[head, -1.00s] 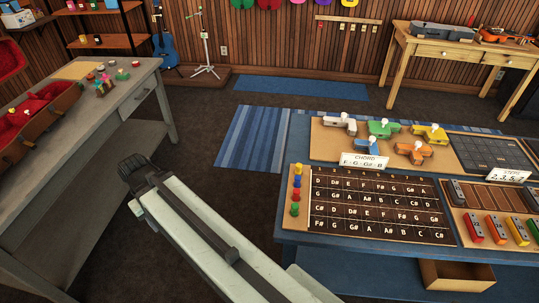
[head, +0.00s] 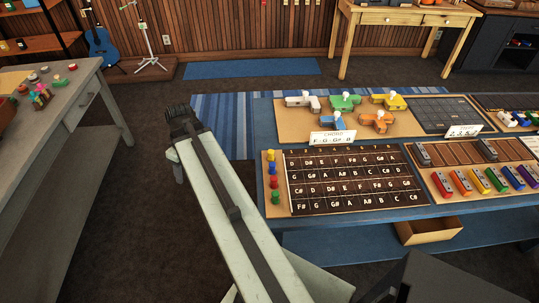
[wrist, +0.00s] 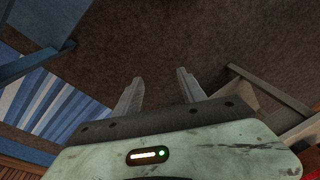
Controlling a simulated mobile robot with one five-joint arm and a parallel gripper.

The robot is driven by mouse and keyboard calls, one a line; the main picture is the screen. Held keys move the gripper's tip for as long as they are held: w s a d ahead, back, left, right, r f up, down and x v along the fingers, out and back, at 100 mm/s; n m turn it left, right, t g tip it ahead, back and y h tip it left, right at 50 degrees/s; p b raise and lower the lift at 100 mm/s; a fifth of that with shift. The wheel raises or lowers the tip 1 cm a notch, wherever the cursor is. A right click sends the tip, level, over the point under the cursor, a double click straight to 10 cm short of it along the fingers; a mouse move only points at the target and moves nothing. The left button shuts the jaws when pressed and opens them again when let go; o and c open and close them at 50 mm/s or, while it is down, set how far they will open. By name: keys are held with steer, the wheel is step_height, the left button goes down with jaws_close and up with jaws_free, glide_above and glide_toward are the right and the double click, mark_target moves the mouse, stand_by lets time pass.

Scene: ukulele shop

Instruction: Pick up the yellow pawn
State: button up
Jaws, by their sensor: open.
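The yellow pawn (head: 271,156) stands upright at the top of a column of small pawns along the left edge of the dark lettered board. The board lies on the blue table in the head view. My arm reaches forward to the left of that table, and its end (head: 181,116) is up and left of the pawn, apart from it. In the wrist view my gripper (wrist: 156,82) has its two fingers spread with nothing between them but dark carpet. The pawn does not show in the wrist view.
Blue, red and green pawns (head: 275,197) stand in line below the yellow one. The lettered board (head: 350,178) lies right beside them. A white sign (head: 332,138) and coloured blocks stand behind. A grey table (head: 70,130) is at the left, with open carpet between.

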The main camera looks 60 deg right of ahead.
steer(key=s+d+r+t, duration=0.1)
steer(key=s+d, duration=0.3)
steer(key=d, duration=0.3)
steer(key=s+d, duration=0.4)
steer(key=d, duration=0.3)
steer(key=n+t+p, duration=0.1)
steer(key=n+t, duration=0.1)
glide_toward(272, 152)
step_height(272, 152, down, 3)
steer(key=b+x, duration=0.3)
steer(key=x, duration=0.1)
steer(key=w+b+x, duration=0.1)
steer(key=b+x, duration=0.3)
steer(key=shift+w+a+r, duration=0.1)
steer(key=shift+a, duration=0.05)
steer(key=shift+r, duration=0.2)
jaws_close()
